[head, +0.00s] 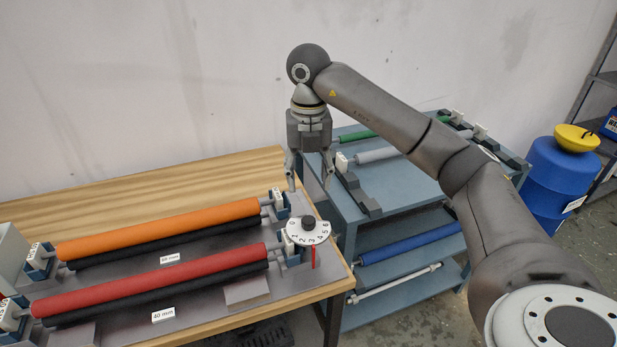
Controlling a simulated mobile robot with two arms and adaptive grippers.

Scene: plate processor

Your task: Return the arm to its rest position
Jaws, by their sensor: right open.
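My right arm reaches in from the lower right, and its gripper (309,186) hangs pointing down. The gripper is open and empty, with its two fingers spread apart. In the picture it lies over the gap between the wooden table's right end and the blue cart. Below the fingertips is a white numbered dial (308,233) with a dark knob and a red pointer beneath it. The fingers look apart from the dial. My left gripper is not in view.
An orange roller (160,230) and a red roller (150,281) lie on the wooden table (130,188). A blue shelved cart (395,195) holding more rollers stands behind my arm. A blue barrel (555,180) stands at right. The table's back left is clear.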

